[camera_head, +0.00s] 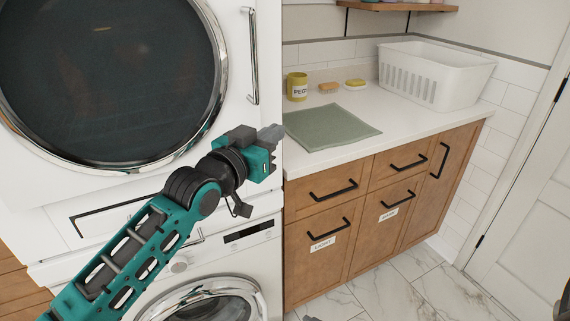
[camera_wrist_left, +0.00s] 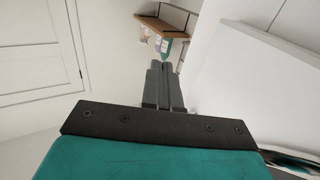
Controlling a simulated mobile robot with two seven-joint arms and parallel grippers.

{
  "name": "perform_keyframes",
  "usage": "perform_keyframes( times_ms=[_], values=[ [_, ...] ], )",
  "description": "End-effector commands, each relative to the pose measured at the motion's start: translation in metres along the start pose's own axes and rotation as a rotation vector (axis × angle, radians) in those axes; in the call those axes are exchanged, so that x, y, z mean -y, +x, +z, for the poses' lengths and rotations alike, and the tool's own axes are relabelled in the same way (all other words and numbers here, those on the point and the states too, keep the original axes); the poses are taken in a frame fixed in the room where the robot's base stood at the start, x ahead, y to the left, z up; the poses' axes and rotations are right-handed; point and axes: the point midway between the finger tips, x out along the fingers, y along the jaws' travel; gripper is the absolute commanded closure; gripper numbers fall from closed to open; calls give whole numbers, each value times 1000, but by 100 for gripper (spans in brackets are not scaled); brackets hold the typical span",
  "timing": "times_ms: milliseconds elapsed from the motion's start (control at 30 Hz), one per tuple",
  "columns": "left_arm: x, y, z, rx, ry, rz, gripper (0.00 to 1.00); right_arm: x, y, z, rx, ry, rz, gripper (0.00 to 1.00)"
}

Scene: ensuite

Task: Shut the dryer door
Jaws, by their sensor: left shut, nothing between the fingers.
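The dryer is the upper white machine, and its door (camera_head: 105,75) has a large round dark glass with a chrome ring. A vertical chrome handle (camera_head: 252,55) is on the right of the white front. I cannot tell from this angle whether the door is fully flush. My left gripper (camera_head: 272,133) is shut and empty, below the handle and near the right edge of the machine front. In the left wrist view its fingers (camera_wrist_left: 160,68) are together, with a white panel (camera_wrist_left: 245,80) to their right and part of a chrome ring at bottom right.
A washing machine (camera_head: 215,295) stands below the dryer. To the right is a wooden cabinet (camera_head: 375,205) with a white counter, holding a green cloth (camera_head: 330,127), a yellow pot (camera_head: 297,87) and a white basket (camera_head: 435,75). A white room door (camera_head: 530,230) is at far right. Marble floor is clear before the cabinet.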

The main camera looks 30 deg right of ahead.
Motion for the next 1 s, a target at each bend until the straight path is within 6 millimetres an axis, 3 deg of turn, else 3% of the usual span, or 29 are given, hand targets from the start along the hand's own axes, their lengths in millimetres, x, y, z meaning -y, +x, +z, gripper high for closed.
perform_keyframes(
  times_ms=[500,1000],
  values=[
    [-75,-45,0,-2,-2,1,100,0,-2,-5,-2,-1,0,0],
    [-86,-52,0,-1,1,0,100,-1,-1,-6,-5,-2,1,0]
  ],
)
